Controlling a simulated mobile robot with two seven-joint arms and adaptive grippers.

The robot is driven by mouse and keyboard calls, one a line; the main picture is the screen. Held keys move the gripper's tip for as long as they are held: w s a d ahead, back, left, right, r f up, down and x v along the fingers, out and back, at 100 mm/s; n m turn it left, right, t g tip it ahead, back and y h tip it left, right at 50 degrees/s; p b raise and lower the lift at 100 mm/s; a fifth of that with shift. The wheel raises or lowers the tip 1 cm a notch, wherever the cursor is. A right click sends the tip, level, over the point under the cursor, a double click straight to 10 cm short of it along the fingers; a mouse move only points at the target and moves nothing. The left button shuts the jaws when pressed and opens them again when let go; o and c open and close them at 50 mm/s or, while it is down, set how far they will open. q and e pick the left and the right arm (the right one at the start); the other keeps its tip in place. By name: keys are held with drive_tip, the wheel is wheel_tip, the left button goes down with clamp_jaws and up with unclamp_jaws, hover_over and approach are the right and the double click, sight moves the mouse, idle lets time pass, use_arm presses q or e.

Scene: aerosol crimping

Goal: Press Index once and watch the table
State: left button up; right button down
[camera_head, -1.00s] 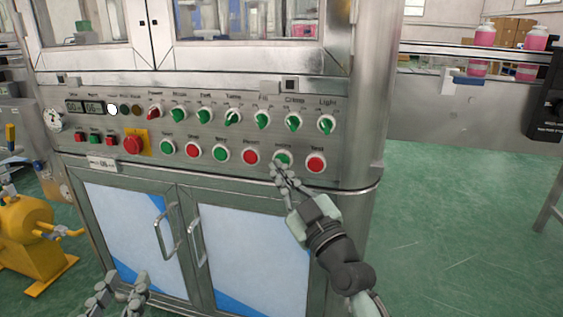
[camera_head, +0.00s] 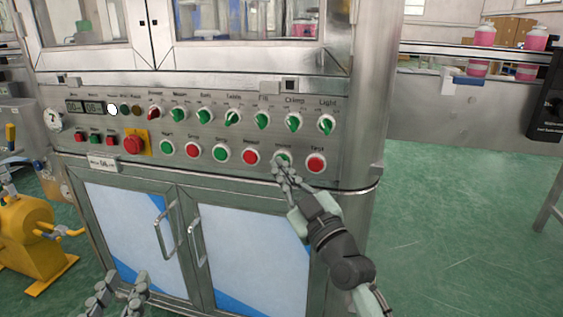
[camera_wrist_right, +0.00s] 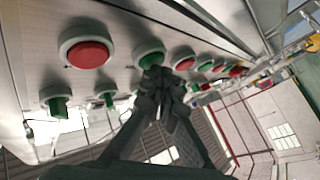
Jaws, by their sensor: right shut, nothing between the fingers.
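The green Index button (camera_head: 284,156) is in the lower row of the steel control panel, between a red button and the red Test button (camera_head: 316,162). My right gripper (camera_head: 281,168) is shut and empty, its tips at the Index button and covering its lower part. In the right wrist view the shut fingertips (camera_wrist_right: 161,76) overlap the lower edge of the green button (camera_wrist_right: 149,49); whether they touch it I cannot tell. My left gripper (camera_head: 119,284) is at the bottom left, its fingers apart and empty. The table itself cannot be made out behind the windows at the top.
Several selector knobs, including a green one (camera_head: 326,124), line the row above. A red emergency stop (camera_head: 133,145) sits on a yellow plate to the left. Cabinet doors with handles (camera_head: 165,233) are below. Green floor (camera_head: 450,220) is free on the right.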

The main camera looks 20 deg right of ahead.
drive_tip(key=shift+w+d, duration=0.15)
idle(0.6)
drive_tip(key=shift+s+a+p, duration=0.35)
drive_tip(key=shift+s+a, duration=0.1)
drive_tip(key=shift+s, duration=0.25)
drive_tip(key=s+a, duration=0.1)
drive_tip(key=s, duration=0.1)
drive_tip(key=s+a+p, duration=0.1)
drive_tip(key=s+a, duration=0.1)
drive_tip(key=shift+p, duration=0.3)
idle(0.8)
